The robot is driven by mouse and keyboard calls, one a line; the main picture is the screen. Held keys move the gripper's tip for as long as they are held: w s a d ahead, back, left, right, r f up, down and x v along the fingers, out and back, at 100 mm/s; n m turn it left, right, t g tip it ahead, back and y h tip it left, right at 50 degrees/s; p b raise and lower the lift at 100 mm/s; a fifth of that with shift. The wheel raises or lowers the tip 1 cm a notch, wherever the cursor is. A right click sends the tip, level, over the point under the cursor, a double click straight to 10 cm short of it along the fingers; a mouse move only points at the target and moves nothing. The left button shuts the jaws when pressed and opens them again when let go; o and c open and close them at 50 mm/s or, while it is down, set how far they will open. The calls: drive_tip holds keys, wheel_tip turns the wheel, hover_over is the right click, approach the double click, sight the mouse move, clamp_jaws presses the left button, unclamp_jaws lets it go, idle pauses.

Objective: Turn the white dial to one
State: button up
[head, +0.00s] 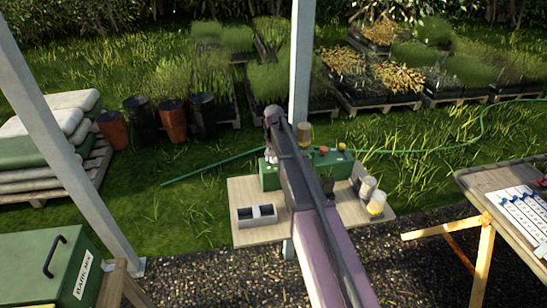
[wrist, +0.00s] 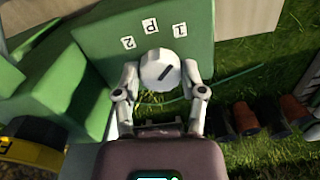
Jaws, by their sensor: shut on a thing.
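The white dial (wrist: 155,68) sits on the green box's panel (wrist: 90,35) in the wrist view. A dark line on its face slants from lower left to upper right. Labels 2 (wrist: 127,42), P (wrist: 150,26) and 1 (wrist: 180,30) stand above it, upside down. The line's upper end leans toward the 1 side; I cannot tell if it lines up exactly. My gripper (wrist: 160,72) is shut on the dial, one finger on each side. In the head view the green box (head: 270,176) stands on the small table, and my arm hides the dial.
The small wooden table (head: 240,190) also holds a grey two-part tray (head: 253,205) and jars (head: 376,204) at right. Small coloured knobs (head: 323,150) top the box. A post (head: 300,60) rises behind my arm. Another table (head: 470,185) stands at right.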

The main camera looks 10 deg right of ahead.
drive_tip(key=o, duration=1.1)
drive_tip(key=shift+o, duration=0.2)
drive_tip(key=shift+n, duration=0.3)
drive_tip(key=shift+n, duration=2)
drive_tip(key=n, duration=0.4)
drive_tip(key=shift+d, duration=0.1)
wheel_tip(320, 180, up, 14)
drive_tip(key=p, duration=1.4)
drive_tip(key=s+f+m+b, duration=0.2)
drive_tip(key=s+f+b, duration=0.3)
drive_tip(key=s, duration=0.5)
drive_tip(key=s+f+m+b, duration=0.2)
drive_tip(key=s+f+b, duration=0.3)
drive_tip(key=s, duration=0.5)
drive_tip(key=s+a+f+m+b, duration=0.1)
drive_tip(key=s+f+b, duration=0.4)
drive_tip(key=s, duration=0.5)
drive_tip(key=shift+m, duration=0.7)
